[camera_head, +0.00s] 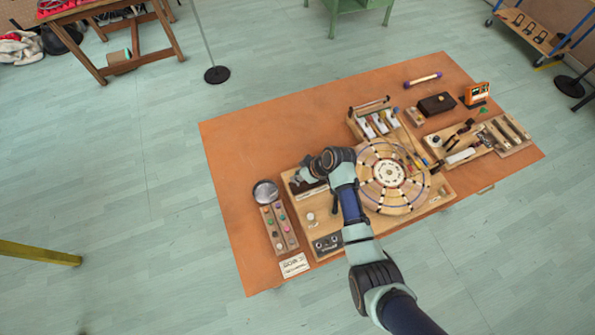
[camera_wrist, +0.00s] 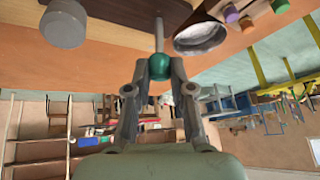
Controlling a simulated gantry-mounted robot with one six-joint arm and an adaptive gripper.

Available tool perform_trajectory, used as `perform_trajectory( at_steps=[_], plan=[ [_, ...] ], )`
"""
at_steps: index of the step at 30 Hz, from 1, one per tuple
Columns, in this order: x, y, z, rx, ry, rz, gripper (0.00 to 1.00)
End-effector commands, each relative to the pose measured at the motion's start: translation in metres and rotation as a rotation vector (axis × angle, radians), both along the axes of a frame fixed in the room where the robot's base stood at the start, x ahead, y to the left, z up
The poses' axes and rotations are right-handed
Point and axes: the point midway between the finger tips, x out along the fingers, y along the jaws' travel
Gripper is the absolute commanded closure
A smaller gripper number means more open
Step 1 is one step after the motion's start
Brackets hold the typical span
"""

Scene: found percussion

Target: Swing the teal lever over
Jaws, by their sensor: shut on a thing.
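The teal lever shows in the wrist view as a teal ball knob (camera_wrist: 159,72) on a thin pale rod (camera_wrist: 158,34) that runs up to a wooden board. My gripper (camera_wrist: 160,66) is shut on the teal knob, with one finger on each side of it. In the head view my gripper (camera_head: 307,174) is at the left part of the wooden instrument board (camera_head: 293,207). There my wrist and gripper hide the lever, so its angle is hard to tell.
A metal bowl (camera_head: 265,191) stands close left of my gripper, above a strip of coloured knobs (camera_head: 279,228). A white knob (camera_head: 310,216) and a two-dial box (camera_head: 327,245) lie below. A round wooden wheel (camera_head: 382,197) is to the right. The orange tabletop (camera_head: 235,150) is clear at upper left.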

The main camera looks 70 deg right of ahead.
Motion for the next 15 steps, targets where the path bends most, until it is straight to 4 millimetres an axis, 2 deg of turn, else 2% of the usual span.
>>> perform_trajectory(
  at_steps=[15],
  plan=[
    [-0.019,0.021,-0.009,-0.286,-0.263,-0.002,1.0]
  ],
)
